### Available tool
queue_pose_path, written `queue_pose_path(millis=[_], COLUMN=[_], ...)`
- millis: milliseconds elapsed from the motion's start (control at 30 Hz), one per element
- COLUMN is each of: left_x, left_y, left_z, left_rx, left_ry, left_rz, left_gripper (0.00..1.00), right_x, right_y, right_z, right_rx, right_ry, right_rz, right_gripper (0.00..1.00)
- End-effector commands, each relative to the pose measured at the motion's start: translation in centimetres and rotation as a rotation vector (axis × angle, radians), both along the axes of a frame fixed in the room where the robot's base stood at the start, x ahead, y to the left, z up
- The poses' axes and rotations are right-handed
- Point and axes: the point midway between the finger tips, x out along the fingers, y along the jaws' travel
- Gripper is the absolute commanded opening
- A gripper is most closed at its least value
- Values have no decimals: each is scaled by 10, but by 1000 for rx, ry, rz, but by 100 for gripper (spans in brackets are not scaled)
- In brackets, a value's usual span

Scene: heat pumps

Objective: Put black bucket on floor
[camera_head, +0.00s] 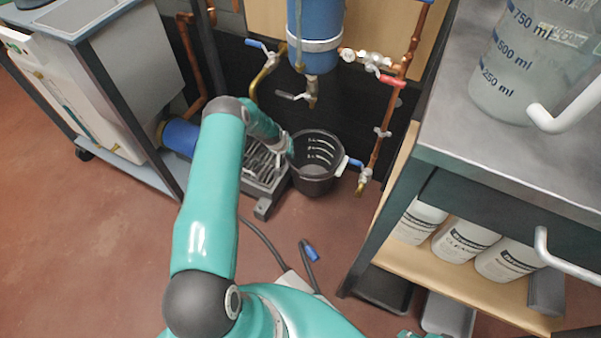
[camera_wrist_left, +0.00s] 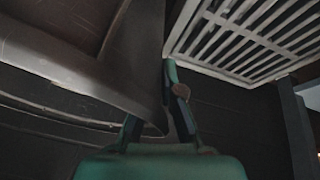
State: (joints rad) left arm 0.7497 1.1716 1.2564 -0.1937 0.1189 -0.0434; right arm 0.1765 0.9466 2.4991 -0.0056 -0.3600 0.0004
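The black bucket (camera_head: 316,170), with light markings on its inner wall, is upright below the blue tank's drain valve in the head view. I cannot tell whether its base touches the floor. My left gripper (camera_head: 287,145) is at the left side of its rim, partly hidden by my arm. In the left wrist view, my left gripper's fingers (camera_wrist_left: 160,115) sit on either side of a dark grey wall, which looks like the bucket (camera_wrist_left: 135,55), and seem shut on it. The red-brown floor (camera_head: 100,220) is in front. My right gripper does not show.
A grey slatted heat pump unit (camera_head: 262,168) stands just left of the bucket. Copper pipes and valves (camera_head: 385,80) are behind and right. A metal bench (camera_head: 480,150) with a beaker and white bottles stands right.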

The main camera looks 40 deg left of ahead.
Motion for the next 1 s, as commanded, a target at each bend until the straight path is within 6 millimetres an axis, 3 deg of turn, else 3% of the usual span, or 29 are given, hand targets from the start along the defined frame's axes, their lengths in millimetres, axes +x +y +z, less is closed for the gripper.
queue_pose_path(millis=[33,100,500,900,1000], left_x=[1,2,4,4,4], left_y=[-1,-2,-3,-3,-4], left_z=[-15,-26,-70,-75,-74], left_rx=[-1,-1,0,1,-1], left_ry=[0,0,0,-1,1], left_rz=[-1,-4,-5,-6,-7], left_gripper=[0,0,0,0,17], right_x=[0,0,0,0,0], right_y=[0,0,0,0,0], right_z=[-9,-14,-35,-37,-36], right_rx=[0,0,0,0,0], right_ry=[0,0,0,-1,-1], right_rz=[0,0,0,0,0], right_gripper=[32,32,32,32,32])
